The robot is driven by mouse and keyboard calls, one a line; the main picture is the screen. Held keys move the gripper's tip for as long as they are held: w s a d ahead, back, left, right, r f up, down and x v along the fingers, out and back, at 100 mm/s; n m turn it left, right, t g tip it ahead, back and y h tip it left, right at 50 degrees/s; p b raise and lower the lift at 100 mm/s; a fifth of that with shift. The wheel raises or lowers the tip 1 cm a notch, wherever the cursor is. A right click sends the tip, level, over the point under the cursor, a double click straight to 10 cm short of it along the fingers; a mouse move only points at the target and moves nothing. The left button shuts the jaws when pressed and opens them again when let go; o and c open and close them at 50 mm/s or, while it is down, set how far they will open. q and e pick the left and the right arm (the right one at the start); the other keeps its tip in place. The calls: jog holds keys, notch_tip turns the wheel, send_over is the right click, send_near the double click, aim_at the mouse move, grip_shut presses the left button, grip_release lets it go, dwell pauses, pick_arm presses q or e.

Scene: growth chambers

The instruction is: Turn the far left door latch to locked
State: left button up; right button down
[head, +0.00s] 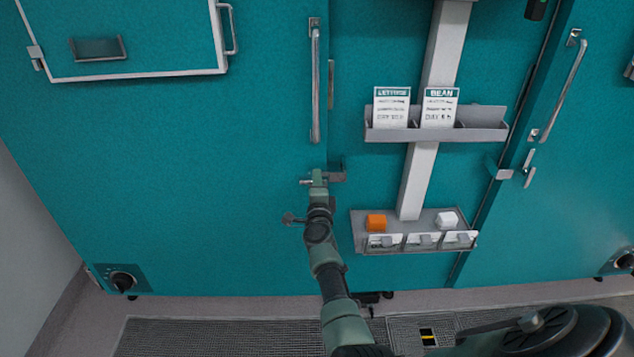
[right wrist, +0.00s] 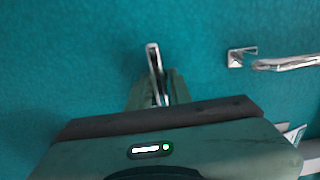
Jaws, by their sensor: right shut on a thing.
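The left teal door (head: 200,190) is closed, with its latch just below the lower end of its long vertical handle (head: 315,85). My right gripper (head: 318,178) is at this latch, beside the grey bracket (head: 337,172) at the door's right edge, and covers most of it. In the right wrist view a shiny metal latch lever (right wrist: 153,58) sticks up from between the green fingers (right wrist: 158,92), which are shut on it. The lever leans slightly there. Its pivot is hidden. My left gripper is not in view.
Right of the latch, a grey card rack (head: 485,130) and a lower tray (head: 358,232) with an orange and a white block are mounted by a pale post. A right door has its own handle (head: 565,85) and latch (head: 528,167). A black knob (head: 122,281) sits at lower left.

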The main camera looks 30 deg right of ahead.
dwell(0.4)
jog(key=c, duration=1.3)
grip_release()
jog(key=shift+s+a, duration=0.1)
jog(key=shift+s, duration=0.05)
jog(key=p+v, duration=0.3)
jog(key=v, duration=0.4)
jog(key=shift+s, duration=0.3)
jog(key=shift+a, duration=0.1)
